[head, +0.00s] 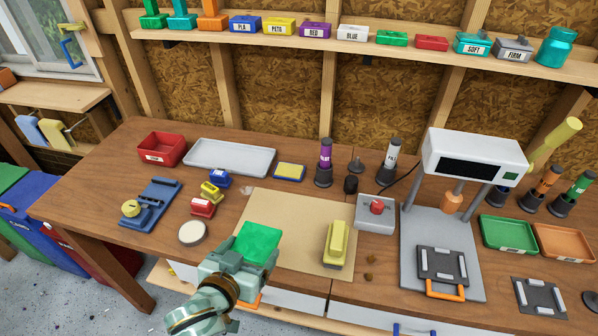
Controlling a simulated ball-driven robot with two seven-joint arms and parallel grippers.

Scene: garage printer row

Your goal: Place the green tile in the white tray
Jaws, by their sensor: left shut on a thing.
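The green tile (259,242) is a flat bright square held at the end of my left gripper (243,257). My left gripper is shut on it, over the front left part of the tan mat (290,214). The gripper hides the tile's near edge. The white tray (230,157) is shallow, pale and empty, at the back of the workbench, behind and a little left of the gripper. My right gripper is not in view.
A red bin (161,149) stands left of the tray, and a yellow-topped pad (289,171) lies right of it. Small blue, yellow and red blocks (203,208) stand between gripper and tray. A yellow brush-like block (336,243) stands on the mat. A press machine (474,158) is at right.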

